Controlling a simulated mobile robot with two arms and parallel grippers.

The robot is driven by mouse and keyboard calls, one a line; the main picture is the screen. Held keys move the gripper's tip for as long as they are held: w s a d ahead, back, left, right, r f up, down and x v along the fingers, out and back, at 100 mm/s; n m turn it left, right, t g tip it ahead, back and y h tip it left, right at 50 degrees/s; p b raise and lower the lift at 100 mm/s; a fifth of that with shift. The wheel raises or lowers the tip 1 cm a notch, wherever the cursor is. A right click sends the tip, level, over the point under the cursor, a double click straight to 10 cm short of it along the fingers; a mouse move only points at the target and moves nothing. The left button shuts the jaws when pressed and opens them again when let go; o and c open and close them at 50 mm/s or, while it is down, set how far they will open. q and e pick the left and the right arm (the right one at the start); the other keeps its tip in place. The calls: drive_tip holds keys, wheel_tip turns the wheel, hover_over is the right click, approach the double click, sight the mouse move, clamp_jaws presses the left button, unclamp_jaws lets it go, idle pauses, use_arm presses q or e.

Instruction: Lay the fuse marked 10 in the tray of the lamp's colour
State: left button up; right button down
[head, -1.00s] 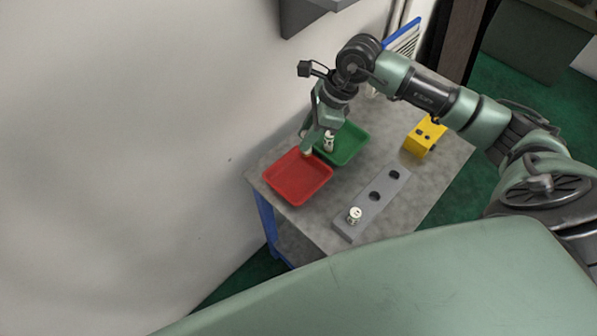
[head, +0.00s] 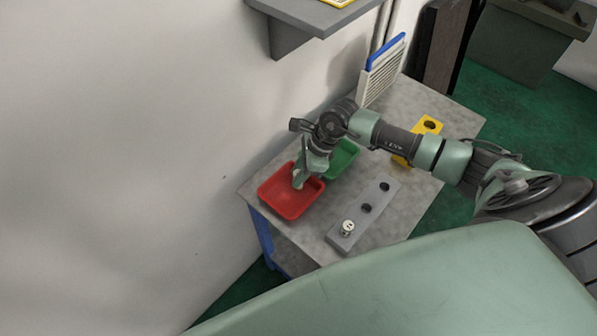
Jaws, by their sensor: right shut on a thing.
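My right gripper (head: 299,180) reaches down over the red tray (head: 282,209), near its back right side. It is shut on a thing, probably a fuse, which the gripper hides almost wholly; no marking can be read. The green tray (head: 346,158) is right behind the red one, partly covered by my right arm. A white fuse (head: 347,228) stands upright in the near end of a grey block (head: 340,241); its marking is too small to read. I cannot make out a lit lamp. My left gripper is not in view.
The grey block has two empty dark holes. A yellow block (head: 429,125) with holes stands at the back right, partly behind my arm. A white slatted panel (head: 378,82) stands at the table's back. A grey wall shelf (head: 310,22) hangs above. The wall borders the table's left.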

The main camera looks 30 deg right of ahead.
drive_tip(key=shift+f, duration=0.15)
drive_tip(key=c, duration=1.2)
unclamp_jaws()
drive_tip(key=shift+r, duration=0.3)
drive_tip(key=shift+d+r, duration=0.2)
drive_tip(key=b+v, duration=0.4)
drive_tip(key=v, duration=0.7)
drive_tip(key=shift+r, duration=0.15)
drive_tip(key=shift+s, duration=0.1)
